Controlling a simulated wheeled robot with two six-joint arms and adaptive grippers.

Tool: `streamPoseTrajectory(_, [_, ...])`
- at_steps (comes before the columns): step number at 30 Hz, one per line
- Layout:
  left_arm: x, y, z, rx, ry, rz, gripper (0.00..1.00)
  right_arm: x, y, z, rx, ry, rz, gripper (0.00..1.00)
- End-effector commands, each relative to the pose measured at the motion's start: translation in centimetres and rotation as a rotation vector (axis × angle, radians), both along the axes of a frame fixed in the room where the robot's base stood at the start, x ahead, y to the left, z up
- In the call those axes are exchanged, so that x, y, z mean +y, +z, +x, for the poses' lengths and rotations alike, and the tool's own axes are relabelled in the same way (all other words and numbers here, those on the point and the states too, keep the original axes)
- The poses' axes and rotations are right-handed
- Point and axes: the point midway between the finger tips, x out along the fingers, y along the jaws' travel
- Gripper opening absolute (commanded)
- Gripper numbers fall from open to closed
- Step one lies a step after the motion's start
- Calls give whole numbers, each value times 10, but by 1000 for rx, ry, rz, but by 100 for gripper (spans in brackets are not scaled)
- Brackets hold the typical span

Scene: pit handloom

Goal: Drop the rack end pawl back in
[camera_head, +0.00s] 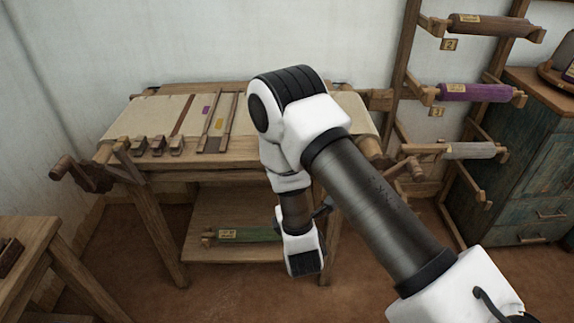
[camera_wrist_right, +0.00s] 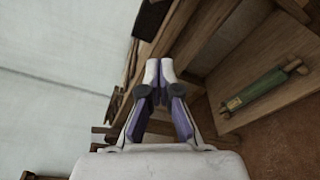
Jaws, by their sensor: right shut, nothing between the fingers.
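The wooden rack (camera_head: 399,60) stands right of the loom and carries several rolls on pegs. A wooden handle-like piece (camera_head: 415,168) shows low beside the rack's post near the loom's right end. I cannot single out the end pawl for certain in either view. My right gripper (camera_wrist_right: 162,75) is shut and empty in the right wrist view, in front of the loom's timber frame (camera_wrist_right: 205,40). In the head view my right arm crosses the loom (camera_head: 225,165) and hides part of its right half; the gripper's fingers are not visible there. My left gripper is not in view.
The rack holds a brown roll (camera_head: 490,25), a purple roll (camera_head: 475,92) and a grey roll (camera_head: 470,150). A green roll (camera_head: 250,234) lies on the loom's lower shelf. A teal cabinet (camera_head: 515,165) stands at right, a wooden table (camera_head: 30,235) at lower left.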

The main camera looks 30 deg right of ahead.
Motion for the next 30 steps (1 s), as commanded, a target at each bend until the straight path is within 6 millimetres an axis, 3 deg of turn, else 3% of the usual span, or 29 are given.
streamPoseTrajectory(7, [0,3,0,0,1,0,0,-10,-1,22,-3,-2,2,0])
streamPoseTrajectory(18, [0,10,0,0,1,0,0,-42,-7,95,-2,-1,1,0])
streamPoseTrajectory(22, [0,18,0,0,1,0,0,-58,6,76,2,-3,3,0])
streamPoseTrajectory(30, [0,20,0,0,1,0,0,-66,11,67,2,1,1,0])
